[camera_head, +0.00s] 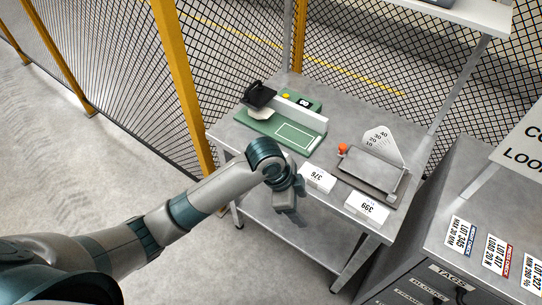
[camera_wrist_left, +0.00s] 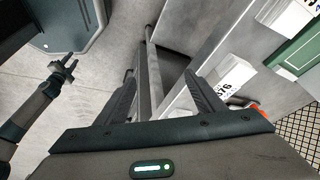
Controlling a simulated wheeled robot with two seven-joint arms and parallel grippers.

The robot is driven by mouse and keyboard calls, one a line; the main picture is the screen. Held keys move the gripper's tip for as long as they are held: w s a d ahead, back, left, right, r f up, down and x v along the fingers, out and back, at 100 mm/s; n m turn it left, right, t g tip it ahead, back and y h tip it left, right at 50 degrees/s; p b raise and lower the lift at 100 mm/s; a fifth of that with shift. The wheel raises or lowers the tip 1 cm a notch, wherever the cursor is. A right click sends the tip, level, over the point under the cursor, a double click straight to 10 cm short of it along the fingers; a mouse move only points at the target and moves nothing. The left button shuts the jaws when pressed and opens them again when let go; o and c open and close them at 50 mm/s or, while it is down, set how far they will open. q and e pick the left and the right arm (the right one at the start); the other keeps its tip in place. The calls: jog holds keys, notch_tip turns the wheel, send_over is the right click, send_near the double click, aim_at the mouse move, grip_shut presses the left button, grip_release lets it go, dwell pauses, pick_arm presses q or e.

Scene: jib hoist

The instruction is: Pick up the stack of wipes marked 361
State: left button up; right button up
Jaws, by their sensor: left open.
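No stack with a readable 361 shows in either view. A white stack marked 376 (camera_head: 317,177) lies at the table's front edge and also shows in the left wrist view (camera_wrist_left: 236,78). A white stack marked 399 (camera_head: 366,207) lies to its right. Another white block (camera_wrist_left: 288,16) is partly in the left wrist view; its number cannot be read. My left gripper (camera_head: 289,203) is open and empty by the front edge, left of the 376 stack; its fingers (camera_wrist_left: 160,76) show in the wrist view. My right gripper (camera_wrist_left: 64,68) shows small in the wrist view.
The grey table (camera_head: 335,235) carries a green board (camera_head: 282,128) with a black clamp, and a grey plate (camera_head: 372,172) with an orange knob and a fan-shaped card. A grey cabinet (camera_head: 450,215) with lot tags stands at right. Mesh fencing runs behind and left.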

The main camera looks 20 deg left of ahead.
pick_arm(q)
jog(key=w+a+r+m+g+y, duration=0.1)
jog(key=w+a+r+m+y, duration=0.3)
jog(key=w+a+r, duration=0.9)
jog(key=w+r+m, duration=0.1)
jog(key=w+r, duration=0.2)
jog(key=r, duration=0.1)
jog(key=shift+w+a+r+g, duration=0.2)
jog(key=shift+r+g, duration=0.05)
jog(key=shift+g, duration=0.05)
notch_tip(320, 180, down, 11)
jog(key=p, duration=0.4)
jog(key=shift+f, duration=0.6)
